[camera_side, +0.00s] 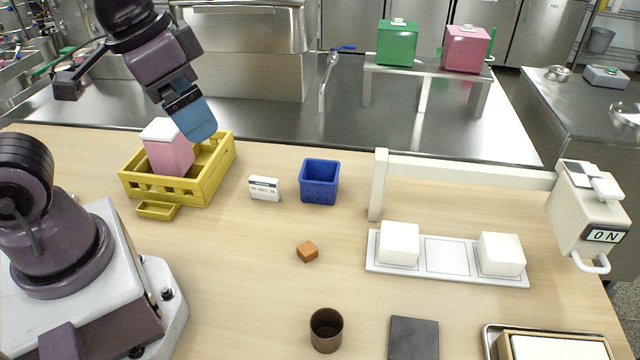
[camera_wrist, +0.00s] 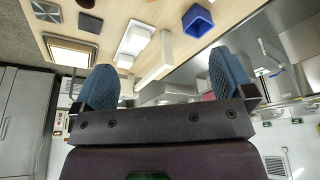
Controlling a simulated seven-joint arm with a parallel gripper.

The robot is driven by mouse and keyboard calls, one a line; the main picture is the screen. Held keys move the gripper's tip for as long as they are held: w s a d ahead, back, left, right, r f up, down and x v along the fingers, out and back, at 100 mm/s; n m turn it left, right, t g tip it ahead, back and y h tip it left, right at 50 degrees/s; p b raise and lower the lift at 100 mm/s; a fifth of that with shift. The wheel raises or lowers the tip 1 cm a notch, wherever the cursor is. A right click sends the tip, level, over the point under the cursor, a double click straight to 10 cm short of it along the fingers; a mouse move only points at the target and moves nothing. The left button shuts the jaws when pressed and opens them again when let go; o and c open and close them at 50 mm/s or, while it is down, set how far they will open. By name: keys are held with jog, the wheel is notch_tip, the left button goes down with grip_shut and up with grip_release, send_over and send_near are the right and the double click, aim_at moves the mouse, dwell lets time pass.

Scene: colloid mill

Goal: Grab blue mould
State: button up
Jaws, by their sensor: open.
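The blue mould (camera_side: 320,183) is a small, open, square blue tub with holes low in its side. It stands upright on the wooden table, near the middle, and looks empty. It also shows near the top of the wrist view (camera_wrist: 198,20). My gripper (camera_side: 200,128) is raised above the right part of the yellow crate, to the left of the mould and well apart from it. In the wrist view my two blue fingers (camera_wrist: 160,88) are spread wide with nothing between them.
A yellow crate (camera_side: 190,190) holds a pink, white-topped block (camera_side: 168,150). A small label sign (camera_side: 264,188) stands left of the mould. A cream frame (camera_side: 378,185) rises to its right, by a tray (camera_side: 445,262) with white blocks. An orange cube (camera_side: 307,251) lies in front.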

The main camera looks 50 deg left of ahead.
jog(key=w+a+f+m+g+y, duration=0.2)
jog(key=f+m+g+y, duration=0.1)
jog(key=f, duration=0.2)
jog(key=w+a+f+m+g+y, duration=0.1)
jog(key=w+f+m+g+y, duration=0.15)
jog(key=f, duration=0.35)
jog(key=m+t+y, duration=0.8)
jog(key=m+t, duration=0.7)
jog(key=m, duration=0.6)
send_over(317, 185)
jog(key=v, duration=0.2)
notch_tip(317, 185, down, 11)
jog(key=shift+n, duration=0.25)
jog(key=f, duration=0.6)
jog(key=shift+w+a+f, duration=0.1)
jog(key=shift+a+f, duration=0.1)
jog(key=shift+f, duration=0.15)
jog(key=shift+x, duration=1.45)
jog(key=shift+r, duration=0.2)
jog(key=c, duration=0.8)
